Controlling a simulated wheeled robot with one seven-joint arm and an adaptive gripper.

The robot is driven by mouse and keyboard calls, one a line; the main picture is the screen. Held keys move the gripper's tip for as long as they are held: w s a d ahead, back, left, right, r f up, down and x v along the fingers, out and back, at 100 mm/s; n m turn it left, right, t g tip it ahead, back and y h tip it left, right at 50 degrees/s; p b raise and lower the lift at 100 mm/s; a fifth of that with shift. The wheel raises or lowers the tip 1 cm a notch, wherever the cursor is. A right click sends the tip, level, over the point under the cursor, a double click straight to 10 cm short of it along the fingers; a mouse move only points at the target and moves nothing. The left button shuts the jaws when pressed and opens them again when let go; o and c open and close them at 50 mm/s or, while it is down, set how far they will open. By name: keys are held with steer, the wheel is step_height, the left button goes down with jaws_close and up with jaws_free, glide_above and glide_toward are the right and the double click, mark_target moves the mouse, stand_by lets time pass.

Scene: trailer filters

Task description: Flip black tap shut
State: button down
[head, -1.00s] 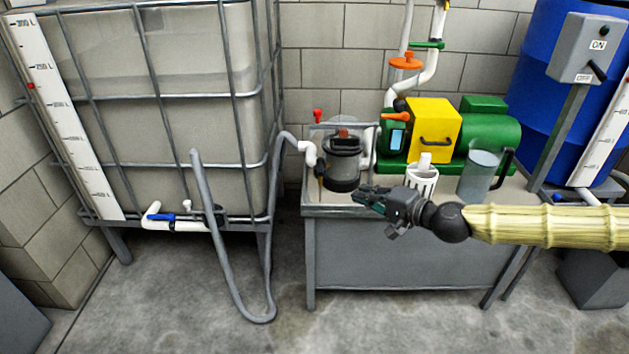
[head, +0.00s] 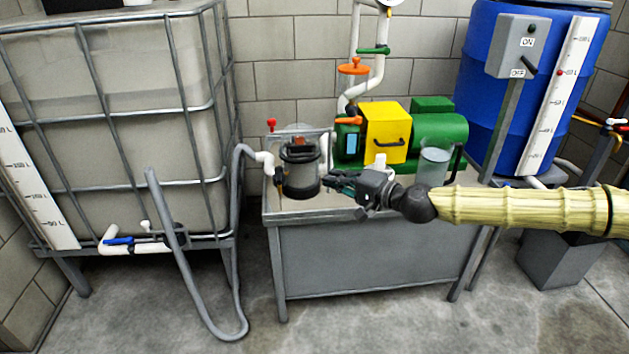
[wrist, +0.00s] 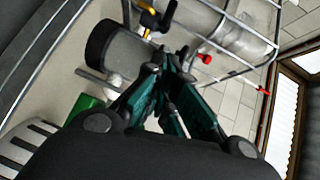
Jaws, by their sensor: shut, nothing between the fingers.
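A small tap with a black handle and a brass-yellow body (head: 279,180) sits at the lower left of the dark filter housing (head: 301,172) in the head view. In the wrist view a black handle on a yellow body (wrist: 150,18) shows at the top, beyond the fingertips. My gripper (head: 328,184) is at the right side of the filter housing, with the housing between it and the tap. In the wrist view its teal fingers (wrist: 168,62) are together and empty. The tap's exact handle angle is too small to tell.
The housing stands on a grey bench (head: 340,212). A yellow and green pump (head: 386,133), a clear jug (head: 434,165) and a white cup (head: 380,160) are behind my arm. A caged tank (head: 130,110) and a grey hose (head: 185,275) are on the left.

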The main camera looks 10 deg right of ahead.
mark_target(281, 170)
steer(key=shift+w+a+f+b, duration=0.35)
steer(key=shift+w+a, duration=0.6)
steer(key=shift+a, duration=0.65)
steer(key=shift+w+a+f+b, duration=0.35)
steer(key=shift+w+a, duration=0.6)
steer(key=shift+a, duration=0.7)
steer(key=shift+w+a+f+b, duration=0.35)
steer(key=shift+w+a, duration=0.6)
steer(key=shift+a, duration=0.65)
steer(key=shift+r, duration=0.1)
